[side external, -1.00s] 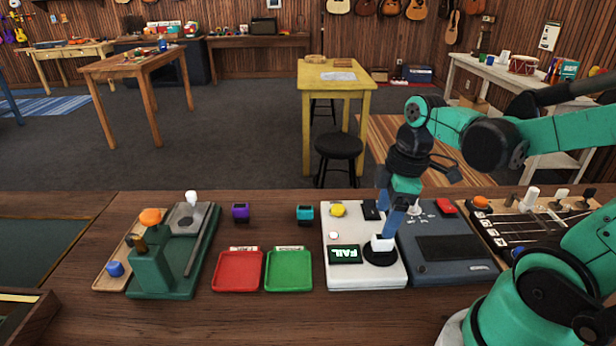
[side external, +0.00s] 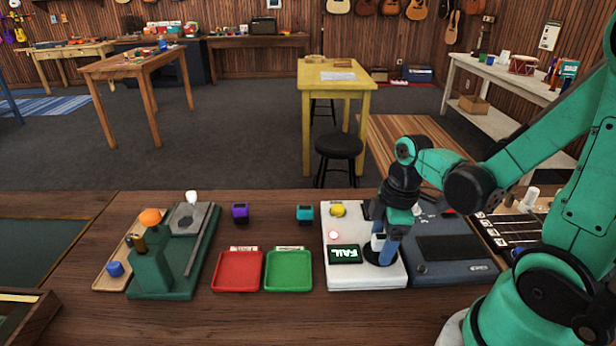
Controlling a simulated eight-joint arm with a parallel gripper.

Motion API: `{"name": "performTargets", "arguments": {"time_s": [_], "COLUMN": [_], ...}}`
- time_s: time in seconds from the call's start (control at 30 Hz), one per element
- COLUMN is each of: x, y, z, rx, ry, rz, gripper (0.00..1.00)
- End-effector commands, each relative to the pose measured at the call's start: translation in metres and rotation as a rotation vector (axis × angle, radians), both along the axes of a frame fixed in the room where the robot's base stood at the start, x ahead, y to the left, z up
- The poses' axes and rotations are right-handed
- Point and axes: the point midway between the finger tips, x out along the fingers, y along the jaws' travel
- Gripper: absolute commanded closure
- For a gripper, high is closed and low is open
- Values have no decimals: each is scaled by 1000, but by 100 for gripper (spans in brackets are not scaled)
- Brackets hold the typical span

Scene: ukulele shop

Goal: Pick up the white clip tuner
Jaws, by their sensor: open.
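The white clip tuner (side external: 378,239) stands on the round black pad (side external: 372,257) of the white tester box (side external: 336,281). The tester's screen (side external: 345,254) reads FAIL. My gripper (side external: 384,252) is open, with its blue fingers down at the tuner. One finger covers part of the tuner's right side. I cannot tell whether either finger touches it.
A red tray (side external: 238,272) and a green tray (side external: 289,272) lie left of the tester. A purple tuner (side external: 240,212) and a teal tuner (side external: 305,213) stand behind them. A dark grey device (side external: 450,270) sits close on the right.

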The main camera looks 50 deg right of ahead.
Motion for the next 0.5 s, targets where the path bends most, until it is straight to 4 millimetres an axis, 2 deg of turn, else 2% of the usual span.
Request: {"name": "performTargets", "arguments": {"time_s": [0.17,0.27,0.4,0.43,0.5], "x": [0,0,0,0,0], "y": [0,0,0,0,0], "z": [0,0,0,0,0], "rx": [0,0,0,0,0], "ry": [0,0,0,0,0], "rz": [0,0,0,0,0], "gripper": [33,56,95,100,100]}}
